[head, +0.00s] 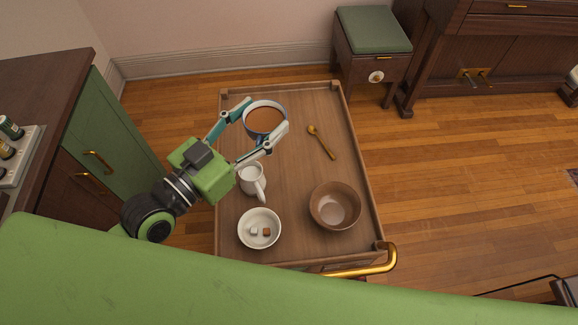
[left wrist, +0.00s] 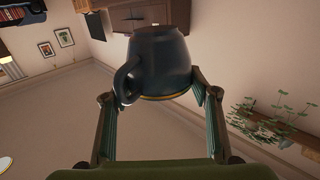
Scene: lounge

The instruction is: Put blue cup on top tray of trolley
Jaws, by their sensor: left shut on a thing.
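The blue cup (head: 265,119), filled with brown liquid, is at the far left part of the trolley's top tray (head: 300,170) in the head view. My left gripper (head: 261,121) is shut on it, one finger on each side. In the left wrist view the dark blue cup (left wrist: 160,62) sits between the two fingers (left wrist: 156,92), its handle to the left. The cup looks about upright. I cannot tell whether its base touches the tray or hangs just above it. My right gripper is not in view.
On the tray are a white jug (head: 252,182), a white bowl with small cubes (head: 259,229), a brown bowl (head: 335,206) and a wooden spoon (head: 322,143). A green cabinet (head: 108,130) stands left. A stool (head: 373,50) stands behind. The tray's middle is bare.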

